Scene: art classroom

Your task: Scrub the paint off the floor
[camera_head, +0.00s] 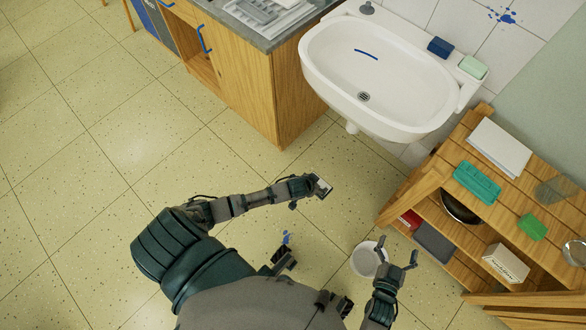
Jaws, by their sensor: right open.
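A small blue paint mark (286,238) is on the speckled floor, beside my own body parts. My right gripper (398,250) is open, its two fingers spread and empty, at the right side of a white bucket (366,262). One finger overlaps the bucket's rim in the picture. My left gripper (321,187) is stretched out over the floor, up and right of the paint mark. Its fingers are seen end on, and I cannot tell whether they are open. A teal brush-like block (477,183) and a green sponge (532,228) lie on the wooden shelf's top.
A white sink (345,80) with a blue streak hangs on the wall; a blue block (440,47) and pale green block (472,68) sit on its ledge. The wooden shelf (413,192) stands right, a wooden cabinet (255,95) above. Floor at left is clear.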

